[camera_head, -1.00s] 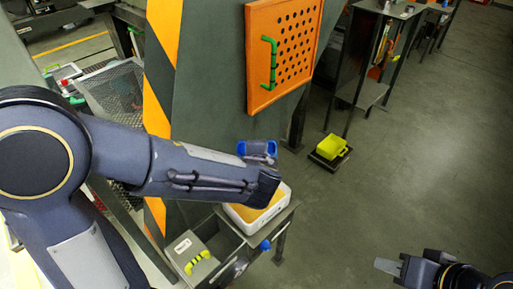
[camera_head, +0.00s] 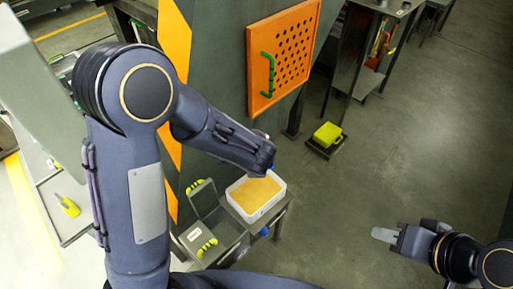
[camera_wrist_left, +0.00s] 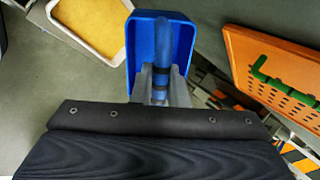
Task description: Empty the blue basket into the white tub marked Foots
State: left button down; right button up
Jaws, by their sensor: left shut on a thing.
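The blue basket (camera_wrist_left: 137,45) is an open blue container with a bar-like handle, seen close in the left wrist view. My left gripper (camera_wrist_left: 160,85) is shut on its handle. In the head view my left arm's end hides nearly all of the basket. A white tub (camera_head: 234,203) with a yellow-brown fill stands on a grey stand, just below my left arm's end in the picture. Its rim also shows in the left wrist view (camera_wrist_left: 75,38), left of the basket; I cannot read a mark on it. My right gripper (camera_head: 385,235) is over the floor at the right, its fingers unclear.
A grey box with a yellow-green handle (camera_head: 208,247) is left of the tub. An orange perforated panel (camera_head: 285,55) with a green handle is on the machine above. A yellow container (camera_head: 327,134) is on the floor; the floor at right is clear.

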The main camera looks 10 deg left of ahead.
pick_arm(q)
jog(key=shift+w+a+r+g+p, duration=0.15)
jog(key=shift+w+r+g+p, duration=0.55)
jog(key=shift+p, duration=2.25)
jog(key=shift+a+f+g, duration=0.1)
jog(key=shift+f+g, duration=0.05)
jog(key=shift+g, duration=0.15)
jog(key=w+g, duration=0.1)
jog(key=r+g+h, duration=0.1)
jog(key=g, duration=0.1)
jog(key=w+g, duration=0.1)
jog(key=shift+w+a+r+g, duration=0.2)
jog(key=shift+w+g, duration=0.1)
jog(key=shift+g, duration=0.1)
